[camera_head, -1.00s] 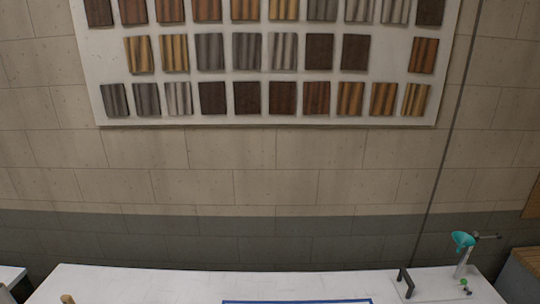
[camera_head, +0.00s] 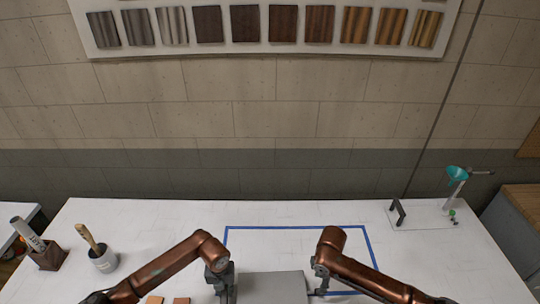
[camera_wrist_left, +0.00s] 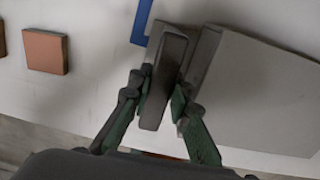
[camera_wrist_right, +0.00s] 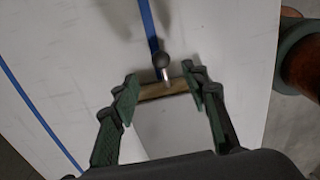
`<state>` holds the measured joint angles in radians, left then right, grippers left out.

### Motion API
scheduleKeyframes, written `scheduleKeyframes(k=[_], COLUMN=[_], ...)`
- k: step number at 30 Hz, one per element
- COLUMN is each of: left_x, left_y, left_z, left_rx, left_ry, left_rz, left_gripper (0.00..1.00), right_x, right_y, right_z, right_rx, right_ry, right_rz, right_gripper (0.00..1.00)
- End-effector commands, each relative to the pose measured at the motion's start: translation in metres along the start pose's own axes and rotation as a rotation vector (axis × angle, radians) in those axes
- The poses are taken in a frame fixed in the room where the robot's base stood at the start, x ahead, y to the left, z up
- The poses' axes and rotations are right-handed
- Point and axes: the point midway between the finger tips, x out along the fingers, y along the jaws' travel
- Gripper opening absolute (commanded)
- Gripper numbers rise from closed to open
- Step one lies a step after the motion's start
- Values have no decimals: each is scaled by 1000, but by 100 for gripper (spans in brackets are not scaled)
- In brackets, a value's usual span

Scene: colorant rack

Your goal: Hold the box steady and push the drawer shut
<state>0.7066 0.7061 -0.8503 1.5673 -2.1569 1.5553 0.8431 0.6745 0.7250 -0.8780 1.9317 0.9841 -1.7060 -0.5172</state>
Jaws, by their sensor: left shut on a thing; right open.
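The grey box (camera_head: 272,288) sits at the bottom middle of the head view, cut off by the frame edge. In the left wrist view the box (camera_wrist_left: 255,90) has a dark upright bar (camera_wrist_left: 163,85) at its side. My left gripper (camera_head: 222,280) is at the box's left side, its fingers (camera_wrist_left: 158,108) shut on that bar. My right gripper (camera_head: 318,284) is at the box's right side, open. In the right wrist view, a brown edge (camera_wrist_right: 163,90) and a dark round knob on a metal stem (camera_wrist_right: 160,62) show near its fingertips (camera_wrist_right: 160,88). How far the drawer is out cannot be told.
A blue tape outline (camera_head: 295,227) marks the white table (camera_head: 150,225). Brown tiles (camera_head: 181,299) lie left of the box. A brush cup (camera_head: 104,261) and a dark holder (camera_head: 47,256) stand at left. A stand with a teal funnel (camera_head: 459,173) is at back right.

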Motion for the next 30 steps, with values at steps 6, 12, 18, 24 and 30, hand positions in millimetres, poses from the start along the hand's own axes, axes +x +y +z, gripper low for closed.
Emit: scheduleKeyframes(k=[6, 12, 18, 24, 30], left_x=[0, 0, 0, 0, 0], left_y=[1, 1, 1, 0, 0], left_z=[0, 0, 0, 0, 0], left_rx=[-1, -1, -1, -1, 0], left_ry=[0, -1, -1, -1, 0], left_rz=[2, 2, 1, 1, 0], left_gripper=[0, 0, 23, 37, 38], right_x=[-24, -27, -26, -26, -26], right_y=[0, 0, 0, 0, 0], right_z=[-1, 0, 0, 0, 0], right_rx=[-1, 0, 0, 0, 0], right_ry=[1, 1, 1, 1, 1], right_rz=[0, -1, -1, -1, -1], right_gripper=[42, 42, 42, 42, 42])
